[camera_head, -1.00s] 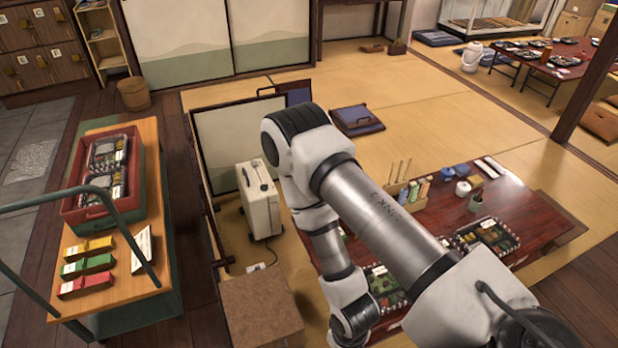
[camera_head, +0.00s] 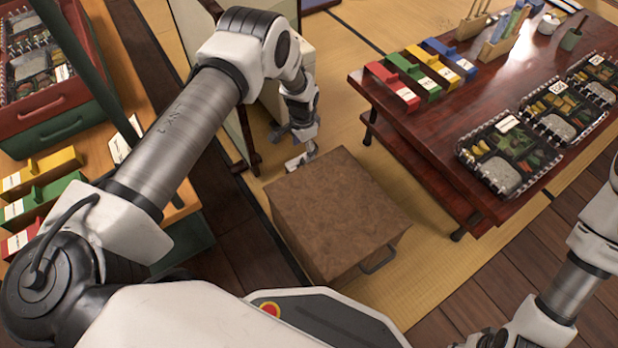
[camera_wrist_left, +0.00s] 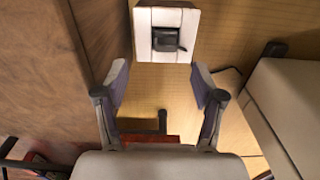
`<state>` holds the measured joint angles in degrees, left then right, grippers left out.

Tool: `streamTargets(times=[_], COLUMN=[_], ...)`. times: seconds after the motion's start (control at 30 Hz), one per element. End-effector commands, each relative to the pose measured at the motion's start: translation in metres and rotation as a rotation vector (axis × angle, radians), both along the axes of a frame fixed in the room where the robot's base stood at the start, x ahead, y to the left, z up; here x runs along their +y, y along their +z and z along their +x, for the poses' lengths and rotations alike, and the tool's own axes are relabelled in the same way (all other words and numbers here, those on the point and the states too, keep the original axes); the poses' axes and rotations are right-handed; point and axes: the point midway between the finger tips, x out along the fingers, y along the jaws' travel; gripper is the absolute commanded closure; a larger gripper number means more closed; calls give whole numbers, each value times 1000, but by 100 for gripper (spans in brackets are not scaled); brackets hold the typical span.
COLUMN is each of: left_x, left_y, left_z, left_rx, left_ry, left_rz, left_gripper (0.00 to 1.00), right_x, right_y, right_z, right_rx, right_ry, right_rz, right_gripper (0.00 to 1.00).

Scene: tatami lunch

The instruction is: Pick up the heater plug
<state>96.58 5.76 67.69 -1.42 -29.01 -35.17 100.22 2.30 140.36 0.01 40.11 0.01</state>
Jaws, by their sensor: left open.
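The heater plug (camera_wrist_left: 165,39) is a small black block seated in the face of a white socket block (camera_wrist_left: 143,48). In the left wrist view it lies just beyond the fingertips, roughly centred between them. My left gripper (camera_wrist_left: 160,76) is open, with a finger on each side and nothing between. In the head view the white socket block (camera_head: 294,164) lies on the tatami, by the far corner of the brown box, with my left gripper (camera_head: 308,150) right above it. The plug is too small to make out there.
A brown box (camera_head: 335,210) stands close beside the socket. A pale case-like body (camera_wrist_left: 294,85) is at the right of the left wrist view, with a dark cord nearby. The low red table (camera_head: 440,130) with lunch boxes stands to the right.

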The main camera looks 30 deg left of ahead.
Motion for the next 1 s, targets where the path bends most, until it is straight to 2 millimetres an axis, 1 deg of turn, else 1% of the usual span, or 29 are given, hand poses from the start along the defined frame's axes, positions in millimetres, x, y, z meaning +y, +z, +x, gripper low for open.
streamTargets(times=[0.03,0.33,0.37,0.5,0.57,0.63,0.83,0.87,0.9,0.97,1.0], left_x=[0,1,1,4,4,4,4,4,4,4,4], left_y=[-12,-46,-50,-77,-86,-91,-88,-88,-88,-88,-89], left_z=[1,2,3,8,8,8,8,8,8,8,8], left_rx=[-1,-3,-3,-2,-1,-3,-3,-3,-3,-2,-2], left_ry=[1,4,4,4,3,3,3,3,4,4,4], left_rz=[0,-1,-1,0,-1,-1,-1,-1,-1,0,0], left_gripper=[31,31,31,31,31,31,31,38,52,74,88], right_x=[0,-1,-1,-1,-1,-1,-2,-2,-2,-2,-2], right_y=[-13,-32,-36,-61,-66,-68,-65,-65,-65,-65,-65], right_z=[1,2,2,3,3,3,4,4,4,4,4], right_rx=[-1,-5,-5,-8,-8,-9,-10,-10,-10,-10,-9], right_ry=[-1,-4,-5,-9,-11,-12,-12,-12,-12,-12,-12], right_rz=[0,0,0,-1,-1,-1,-1,-1,-1,-1,-1], right_gripper=[60,60,60,60,60,60,60,60,60,60,60])
